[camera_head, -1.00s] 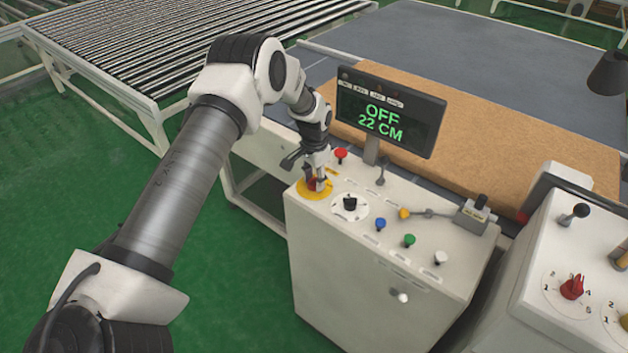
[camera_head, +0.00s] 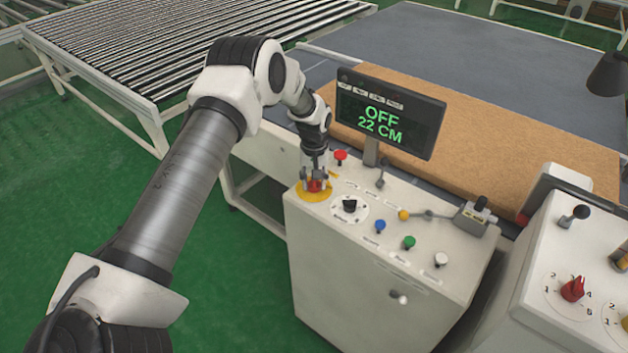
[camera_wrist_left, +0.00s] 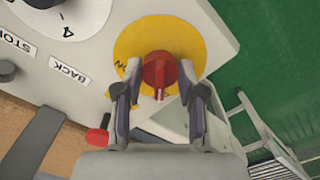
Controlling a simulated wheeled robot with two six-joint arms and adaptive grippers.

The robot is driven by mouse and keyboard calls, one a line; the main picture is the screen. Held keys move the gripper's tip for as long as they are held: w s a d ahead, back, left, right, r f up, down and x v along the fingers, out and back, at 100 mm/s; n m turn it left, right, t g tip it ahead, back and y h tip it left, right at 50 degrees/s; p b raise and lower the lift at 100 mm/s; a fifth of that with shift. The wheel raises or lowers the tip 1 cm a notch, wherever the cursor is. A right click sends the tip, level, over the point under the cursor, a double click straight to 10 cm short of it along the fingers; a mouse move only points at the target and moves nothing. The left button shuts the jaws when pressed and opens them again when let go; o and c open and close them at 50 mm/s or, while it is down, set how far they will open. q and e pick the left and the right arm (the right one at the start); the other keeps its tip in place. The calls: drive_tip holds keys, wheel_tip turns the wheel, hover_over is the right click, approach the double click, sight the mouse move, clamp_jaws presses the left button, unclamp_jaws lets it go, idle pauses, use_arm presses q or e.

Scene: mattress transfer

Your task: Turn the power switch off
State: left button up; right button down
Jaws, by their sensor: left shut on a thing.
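The power switch is a red knob (camera_wrist_left: 160,70) on a round yellow plate (camera_wrist_left: 185,32) on the control box. In the head view the red knob (camera_head: 315,185) shows at the box's near left corner, partly covered by the gripper. My left gripper (camera_wrist_left: 160,82) points down at it, with one finger on each side, shut on the knob. It also shows in the head view (camera_head: 314,178). The screen (camera_head: 388,118) above the box reads "OFF" and "22 CM". My right gripper is in neither view.
The control box (camera_head: 350,260) also carries a black dial (camera_head: 349,205), a red button (camera_head: 340,156), and blue, green, white and yellow controls. A second white panel (camera_head: 540,300) stands at the right. A tan mattress (camera_head: 480,130) lies behind the screen.

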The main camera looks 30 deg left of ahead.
use_arm(q)
drive_tip(key=shift+s+f+n, duration=0.1)
drive_tip(key=shift+n, duration=0.4)
drive_tip(key=o, duration=1.1)
drive_tip(key=shift+o, duration=0.2)
wheel_tip(320, 180, up, 12)
drive_tip(key=shift+w, duration=0.2)
